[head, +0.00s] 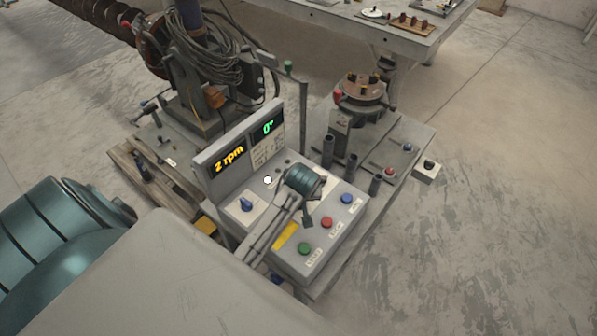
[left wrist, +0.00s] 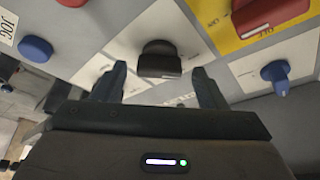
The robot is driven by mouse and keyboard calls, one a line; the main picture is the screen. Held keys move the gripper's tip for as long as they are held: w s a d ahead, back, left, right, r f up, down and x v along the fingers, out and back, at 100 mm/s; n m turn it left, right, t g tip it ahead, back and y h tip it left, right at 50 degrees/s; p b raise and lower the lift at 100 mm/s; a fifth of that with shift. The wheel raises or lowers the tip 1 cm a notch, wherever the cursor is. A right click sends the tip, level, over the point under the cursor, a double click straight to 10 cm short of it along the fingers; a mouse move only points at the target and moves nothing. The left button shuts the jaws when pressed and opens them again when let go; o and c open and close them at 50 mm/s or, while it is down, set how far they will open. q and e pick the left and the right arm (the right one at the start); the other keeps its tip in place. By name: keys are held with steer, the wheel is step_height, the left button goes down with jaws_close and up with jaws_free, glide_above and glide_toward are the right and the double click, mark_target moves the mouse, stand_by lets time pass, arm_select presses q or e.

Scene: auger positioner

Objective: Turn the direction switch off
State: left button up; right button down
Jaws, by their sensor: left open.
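A grey control panel (head: 265,215) stands in the middle of the head view. In the left wrist view a black switch knob (left wrist: 158,58) on a pale plate sits ahead of my left gripper (left wrist: 160,82), between the lines of its two spread fingers. I take it for the direction switch; its label is not readable. My left gripper (head: 307,216) is open and empty, low over the panel, and hides this knob in the head view. I cannot tell whether the fingers touch it. My right gripper is not in view.
A blue knob (head: 246,204), a yellow plate (head: 286,236) with a red switch (left wrist: 268,14), and green (head: 304,248), red (head: 327,222) and blue (head: 346,199) buttons lie around the gripper. The display (head: 240,143) reads 2 rpm and 0°. Cylindrical posts (head: 351,165) stand behind.

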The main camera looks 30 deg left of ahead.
arm_select(q)
steer(key=shift+f, duration=0.1)
steer(key=shift+w, duration=0.15)
steer(key=c, duration=1)
